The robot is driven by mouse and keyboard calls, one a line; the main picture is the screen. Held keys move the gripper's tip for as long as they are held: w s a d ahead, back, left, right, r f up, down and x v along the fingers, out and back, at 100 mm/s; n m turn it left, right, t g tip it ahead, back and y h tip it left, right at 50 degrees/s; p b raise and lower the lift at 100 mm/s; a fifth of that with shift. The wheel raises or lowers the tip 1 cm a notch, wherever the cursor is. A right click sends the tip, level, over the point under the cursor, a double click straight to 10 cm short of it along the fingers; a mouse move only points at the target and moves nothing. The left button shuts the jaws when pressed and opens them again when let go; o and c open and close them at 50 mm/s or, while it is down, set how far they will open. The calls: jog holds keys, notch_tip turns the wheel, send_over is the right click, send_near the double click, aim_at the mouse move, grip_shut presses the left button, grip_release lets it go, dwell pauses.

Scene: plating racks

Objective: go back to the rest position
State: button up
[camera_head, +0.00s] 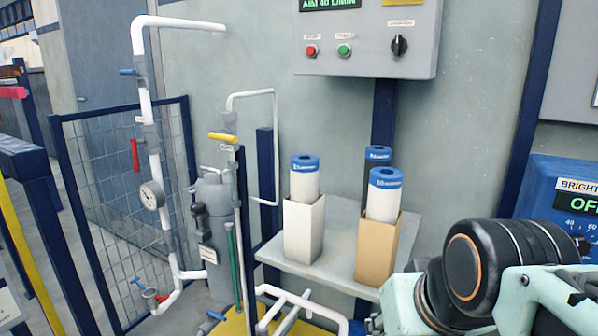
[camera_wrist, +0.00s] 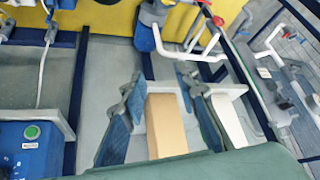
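My gripper (camera_wrist: 160,80) shows in the wrist view with its two fingers spread wide apart. It looks open, and I see nothing held between the fingertips. A tan box (camera_wrist: 170,125) appears between the fingers in that view; how far it is from them I cannot tell. In the head view the tan box (camera_head: 375,252) stands upright on a grey shelf with a blue-capped white cartridge (camera_head: 384,195) in it. The head view shows my arm at the lower right, but not my gripper's fingers.
A white box (camera_head: 304,229) with a blue-capped cartridge (camera_head: 305,178) stands left on the grey shelf (camera_head: 340,240). A dark blue-capped cartridge (camera_head: 377,170) stands behind. White pipes with a gauge (camera_head: 152,195) rise at left. A control box (camera_head: 367,40) hangs above; a blue panel (camera_head: 560,190) is right.

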notch_tip(320, 180, up, 33)
jog(key=s+g+p, duration=0.1)
jog(key=s+p, duration=0.1)
jog(key=p, duration=3.3)
jog(key=shift+s+d+p, duration=0.25)
jog(key=shift+s+p, duration=0.15)
